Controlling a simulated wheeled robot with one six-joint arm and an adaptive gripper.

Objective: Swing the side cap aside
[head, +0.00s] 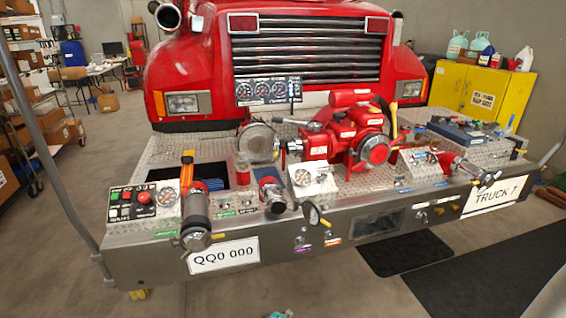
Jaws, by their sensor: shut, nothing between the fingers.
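The red pump (336,128) sits on the bumper deck in front of the truck grille. A large round silver cap (258,142) stands at the pump's left side, its face toward me. A smaller round grey cap (373,149) faces forward at the pump's right. A capped grey cylinder (196,236) with a yellow lever points out at the bumper's left front, and a red outlet (465,165) lies at the right. I cannot tell which of these is the side cap.
The metal bumper (350,232) has gauges, levers and a control panel (143,202). A thin grey post (60,150) rises at the left. A yellow cabinet (478,95) with bottles stands back right. The floor (70,265) before the bumper looks mostly clear.

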